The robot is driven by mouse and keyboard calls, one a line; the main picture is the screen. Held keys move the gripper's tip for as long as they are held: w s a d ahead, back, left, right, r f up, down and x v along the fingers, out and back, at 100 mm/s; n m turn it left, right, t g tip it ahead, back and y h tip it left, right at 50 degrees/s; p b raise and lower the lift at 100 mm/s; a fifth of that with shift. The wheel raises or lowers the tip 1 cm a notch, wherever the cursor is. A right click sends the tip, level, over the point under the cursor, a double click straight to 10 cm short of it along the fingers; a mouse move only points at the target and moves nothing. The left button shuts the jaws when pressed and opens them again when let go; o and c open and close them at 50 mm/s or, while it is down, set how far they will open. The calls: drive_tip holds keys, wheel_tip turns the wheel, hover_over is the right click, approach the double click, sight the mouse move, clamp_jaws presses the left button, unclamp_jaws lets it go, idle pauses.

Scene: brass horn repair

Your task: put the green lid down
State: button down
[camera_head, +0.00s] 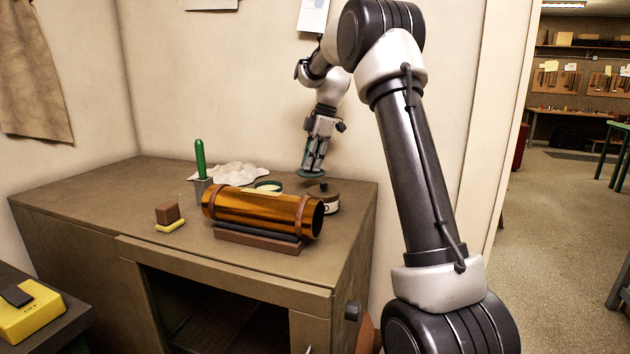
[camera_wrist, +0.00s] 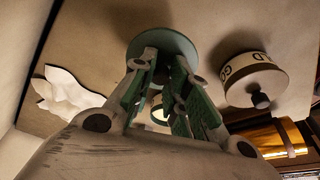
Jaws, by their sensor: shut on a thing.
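My gripper (camera_head: 313,163) is shut on the green lid (camera_head: 311,175), a flat round disc held above the back right of the cabinet top. In the wrist view, the lid (camera_wrist: 178,41) lies beyond my fingertips (camera_wrist: 167,62), and its gripped middle is mostly hidden by the fingers. An open jar with a green rim and pale contents (camera_head: 268,186) stands on the cabinet top to the left of the lid. Part of that jar shows between the fingers in the wrist view (camera_wrist: 158,114).
A lettered pot with a brown knobbed lid (camera_head: 331,207) stands close to the right, below my gripper. The cabinet top (camera_head: 110,190) also bears an amber-brown tube (camera_head: 250,213) on a cradle, a white cloth (camera_head: 240,172), a green-handled tool (camera_head: 200,158) and a brown block (camera_head: 167,213).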

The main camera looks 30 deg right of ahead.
sight(312, 177)
drive_tip(key=shift+d+x, duration=0.2)
drive_tip(key=shift+x, duration=0.6)
drive_tip(key=shift+d+x, duration=0.15)
drive_tip(key=shift+x, duration=0.65)
drive_tip(key=shift+d+x, duration=0.2)
drive_tip(key=shift+x, duration=0.65)
drive_tip(key=shift+s+f, duration=0.15)
drive_tip(key=shift+f, duration=0.1)
drive_tip(key=c, duration=1.4)
unclamp_jaws()
